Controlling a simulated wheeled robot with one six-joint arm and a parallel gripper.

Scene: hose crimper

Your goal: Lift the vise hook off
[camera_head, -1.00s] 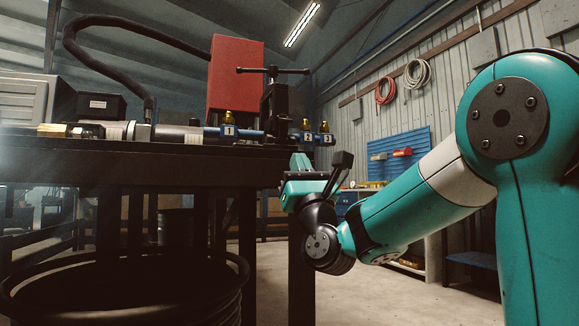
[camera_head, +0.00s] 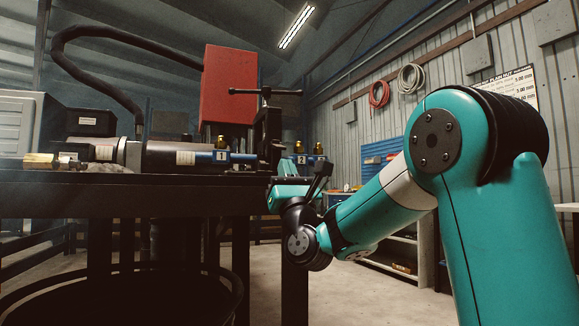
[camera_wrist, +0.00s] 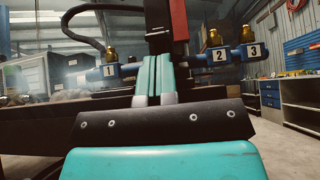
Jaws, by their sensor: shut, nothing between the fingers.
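The black vise (camera_head: 267,125) with its T-bar handle (camera_head: 265,92) stands upright at the right end of the workbench. I cannot make out a separate hook on it. In the wrist view the vise (camera_wrist: 158,42) rises directly behind my fingertips, its lower part hidden by them. My gripper (camera_head: 287,167) is at the bench's right edge, just below and right of the vise in the head view. In the wrist view the gripper's two green fingers (camera_wrist: 154,72) are shut side by side with nothing between them. I cannot tell whether they touch the vise.
Blue numbered fittings with brass tops, labelled 1 (camera_wrist: 109,70), 2 (camera_wrist: 219,56) and 3 (camera_wrist: 253,51), flank the vise. A red box (camera_head: 229,85) and a black hose (camera_head: 110,38) stand behind. The dark bench (camera_head: 130,195) fills the left. Floor is open at right.

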